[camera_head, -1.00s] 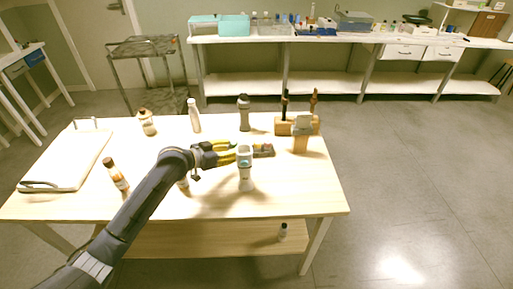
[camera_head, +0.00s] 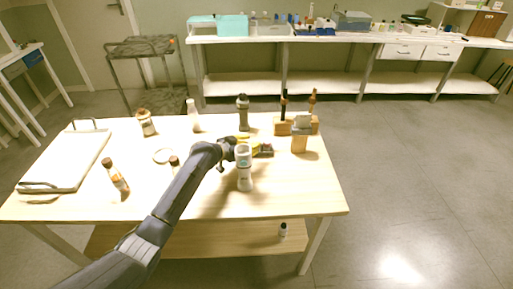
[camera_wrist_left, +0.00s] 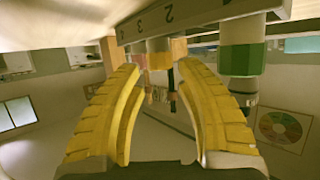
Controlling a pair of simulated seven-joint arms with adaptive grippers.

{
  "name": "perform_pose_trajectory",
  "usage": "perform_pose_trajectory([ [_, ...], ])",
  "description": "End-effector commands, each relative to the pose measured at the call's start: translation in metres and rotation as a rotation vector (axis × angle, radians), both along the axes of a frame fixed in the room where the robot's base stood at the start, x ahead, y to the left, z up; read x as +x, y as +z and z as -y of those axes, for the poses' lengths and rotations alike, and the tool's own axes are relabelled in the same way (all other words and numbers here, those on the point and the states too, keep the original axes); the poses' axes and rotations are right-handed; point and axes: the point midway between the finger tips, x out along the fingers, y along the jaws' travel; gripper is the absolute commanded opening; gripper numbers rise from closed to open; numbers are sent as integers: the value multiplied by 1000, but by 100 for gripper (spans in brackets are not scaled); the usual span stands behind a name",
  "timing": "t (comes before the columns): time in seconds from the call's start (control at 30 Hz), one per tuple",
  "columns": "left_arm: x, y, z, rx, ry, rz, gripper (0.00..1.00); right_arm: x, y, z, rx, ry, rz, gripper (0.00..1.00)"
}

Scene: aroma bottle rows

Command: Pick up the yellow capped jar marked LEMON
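No LEMON label is readable. My left gripper (camera_wrist_left: 160,68) is open; its yellow fingertips stand apart on either side of the yellowish cap, and I cannot tell whether they touch it. In the head view my left gripper (camera_head: 245,141) is partly hidden behind a white upright container. My right gripper is not in view.
The white container (camera_head: 244,172) stands close in front of the gripper. Brown bottles (camera_head: 117,178) and a white tray (camera_head: 65,165) are left. The front right tabletop is clear.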

Motion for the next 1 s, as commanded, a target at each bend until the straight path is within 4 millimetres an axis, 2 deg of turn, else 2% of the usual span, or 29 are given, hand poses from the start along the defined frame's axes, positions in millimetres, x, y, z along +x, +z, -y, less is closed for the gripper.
perform_pose_trajectory([
  [0.1, 10, -4, 11, -3, -1, -2, 35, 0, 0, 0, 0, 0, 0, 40],
  [0.3, 22, -11, 21, -1, 1, -1, 35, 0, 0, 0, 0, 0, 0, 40],
  [0.73, 25, -14, 25, 0, -1, 0, 36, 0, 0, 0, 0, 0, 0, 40],
  [0.9, 25, -14, 24, 0, -1, 0, 16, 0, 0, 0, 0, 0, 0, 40],
  [1.0, 25, -14, 24, 0, -1, 0, 8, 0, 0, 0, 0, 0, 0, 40],
])
